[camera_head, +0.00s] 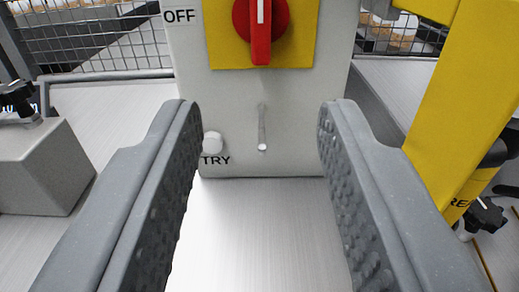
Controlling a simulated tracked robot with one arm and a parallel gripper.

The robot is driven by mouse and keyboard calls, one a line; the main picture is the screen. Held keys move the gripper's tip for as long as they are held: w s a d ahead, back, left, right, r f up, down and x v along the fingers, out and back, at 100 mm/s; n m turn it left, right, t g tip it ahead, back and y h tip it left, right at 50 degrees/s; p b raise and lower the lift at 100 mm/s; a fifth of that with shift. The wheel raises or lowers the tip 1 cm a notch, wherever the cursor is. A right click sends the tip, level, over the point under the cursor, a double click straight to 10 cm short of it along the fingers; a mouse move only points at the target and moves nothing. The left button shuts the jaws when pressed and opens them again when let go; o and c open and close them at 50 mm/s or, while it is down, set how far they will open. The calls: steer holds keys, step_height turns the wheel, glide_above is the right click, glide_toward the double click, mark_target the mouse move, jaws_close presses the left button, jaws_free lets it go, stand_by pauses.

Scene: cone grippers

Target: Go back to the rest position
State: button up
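My gripper (261,135) shows as two grey fingers with studded inner faces, one at the left and one at the right. The fingers are wide apart with nothing between them. They point at a grey box (230,110) that stands upright on the bench. The box carries a red rotary switch (261,30) on a yellow plate, a white button (213,142) above the word TRY, and a short thin lever (262,130) with a white tip. The red handle points straight down, and the word OFF stands to its left. The fingers do not visibly hold any of these.
A grey block (45,165) with a black knob (17,97) stands at the left. A yellow panel (455,110) rises at the right, with another black knob (486,216) near its foot. A wire mesh fence (95,38) runs behind. The pale bench surface (258,230) between the fingers is bare.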

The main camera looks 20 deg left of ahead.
stand_by(0.3)
steer(key=d+r+m+h, duration=0.1)
steer(key=d+r, duration=0.3)
steer(key=r, duration=0.4)
steer(key=d+r+m+h, duration=0.1)
steer(key=d+r+h, duration=0.1)
steer(key=d+r, duration=0.45)
steer(key=s+d+r+m+g+h, duration=0.1)
steer(key=s+d+r, duration=0.25)
steer(key=r, duration=0.35)
steer(key=s+d+r+g+h, duration=0.1)
steer(key=s+d+r, duration=0.1)
steer(key=s+r, duration=0.35)
step_height(320, 180, up, 13)
steer(key=p, duration=1.2)
steer(key=shift+w+a, duration=0.2)
steer(key=shift+w, duration=0.2)
